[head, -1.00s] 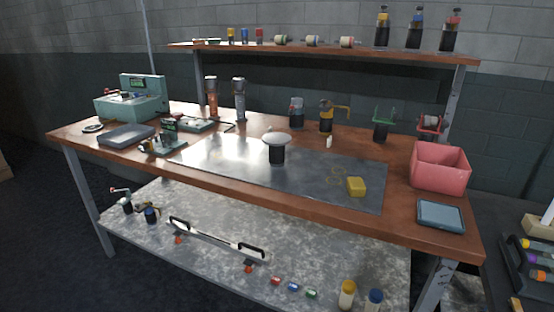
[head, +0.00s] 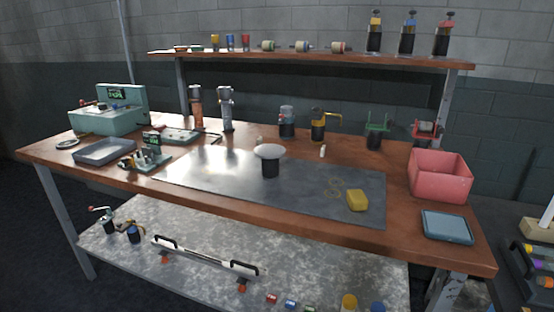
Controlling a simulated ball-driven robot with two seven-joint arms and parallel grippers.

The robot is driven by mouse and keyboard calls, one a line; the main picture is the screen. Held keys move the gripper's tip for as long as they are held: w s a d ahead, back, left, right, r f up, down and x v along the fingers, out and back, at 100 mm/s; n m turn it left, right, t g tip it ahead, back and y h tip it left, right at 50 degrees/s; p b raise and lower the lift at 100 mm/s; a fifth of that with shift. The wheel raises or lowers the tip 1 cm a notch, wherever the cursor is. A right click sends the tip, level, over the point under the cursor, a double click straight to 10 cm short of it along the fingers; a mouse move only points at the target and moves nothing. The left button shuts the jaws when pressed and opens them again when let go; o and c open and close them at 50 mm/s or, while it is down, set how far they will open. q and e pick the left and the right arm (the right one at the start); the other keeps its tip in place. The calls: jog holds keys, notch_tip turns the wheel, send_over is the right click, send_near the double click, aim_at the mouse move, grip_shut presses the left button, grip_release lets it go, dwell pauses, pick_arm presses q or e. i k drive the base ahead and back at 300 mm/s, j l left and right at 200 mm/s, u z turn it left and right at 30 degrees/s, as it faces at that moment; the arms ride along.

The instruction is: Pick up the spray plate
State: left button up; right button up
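A white round plate (head: 270,151) sits flat on top of a short black cylinder (head: 271,168). The cylinder stands upright on the grey metal sheet (head: 220,182) in the middle of the wooden bench. This is the most plate-like thing in view, but I cannot tell for certain that it is the spray plate. Nothing touches it or hides it from the front. Neither of my grippers shows in the head view.
The bench (head: 300,222) also holds a yellow block (head: 357,201), a pink bin (head: 440,176), a blue-grey tray (head: 447,227), a grey tray (head: 105,151) and a teal machine (head: 108,122). A lower shelf (head: 330,256) carries a long white bar (head: 206,257). The metal sheet is mostly clear.

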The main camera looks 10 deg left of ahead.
aim_at(270, 154)
jog(key=i+j+z, duration=0.2)
jog(key=j, duration=0.25)
jog(key=i+j+z, duration=0.25)
jog(key=j, duration=0.25)
jog(key=j+z, duration=0.2)
jog(key=j, duration=0.3)
jog(key=j+z, duration=0.25)
jog(key=j, duration=0.25)
jog(key=i, duration=0.05)
